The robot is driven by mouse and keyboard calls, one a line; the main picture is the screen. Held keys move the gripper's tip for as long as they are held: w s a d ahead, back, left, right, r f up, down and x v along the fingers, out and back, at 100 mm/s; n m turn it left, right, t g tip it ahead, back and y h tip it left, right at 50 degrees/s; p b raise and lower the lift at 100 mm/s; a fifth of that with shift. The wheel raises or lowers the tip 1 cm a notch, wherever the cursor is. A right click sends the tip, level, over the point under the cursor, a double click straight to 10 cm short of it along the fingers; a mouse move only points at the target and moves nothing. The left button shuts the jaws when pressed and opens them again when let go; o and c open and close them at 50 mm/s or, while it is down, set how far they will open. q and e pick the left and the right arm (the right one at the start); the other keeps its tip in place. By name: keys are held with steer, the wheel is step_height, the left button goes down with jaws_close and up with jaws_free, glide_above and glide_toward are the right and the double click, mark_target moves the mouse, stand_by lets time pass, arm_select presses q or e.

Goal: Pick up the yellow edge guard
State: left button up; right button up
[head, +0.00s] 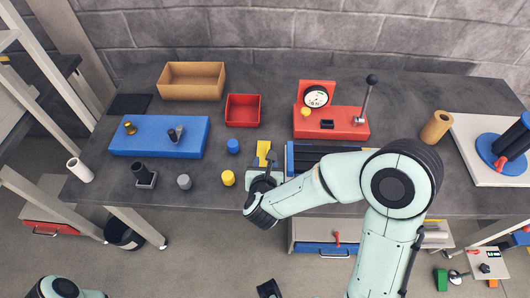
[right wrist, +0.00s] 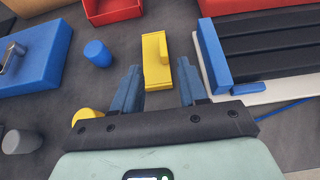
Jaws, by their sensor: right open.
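The yellow edge guard (head: 263,150) lies on the dark tabletop near the front middle, just left of the blue-ended black strip rack (head: 290,160). In the right wrist view the edge guard (right wrist: 154,62) is an L-shaped yellow piece with a raised strip along its right side. My right gripper (head: 264,172) is open over the table at the near end of the guard. In the wrist view its two fingers (right wrist: 159,78) are spread to either side of the guard's near end, and nothing is held. My left gripper does not show.
The rack stands close to the guard's right. A blue cylinder (head: 233,146) and a yellow cylinder (head: 228,178) stand to the left. A red tray (head: 243,123) sits behind, and a red gauge stand (head: 345,125) is at the back right.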

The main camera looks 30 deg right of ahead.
mark_target(263, 153)
steer(key=p+x, duration=0.1)
steer(key=x, duration=0.5)
steer(key=shift+w+d+f, duration=0.1)
steer(key=shift+w+d, duration=0.05)
steer(key=shift+d, duration=0.2)
jaws_close()
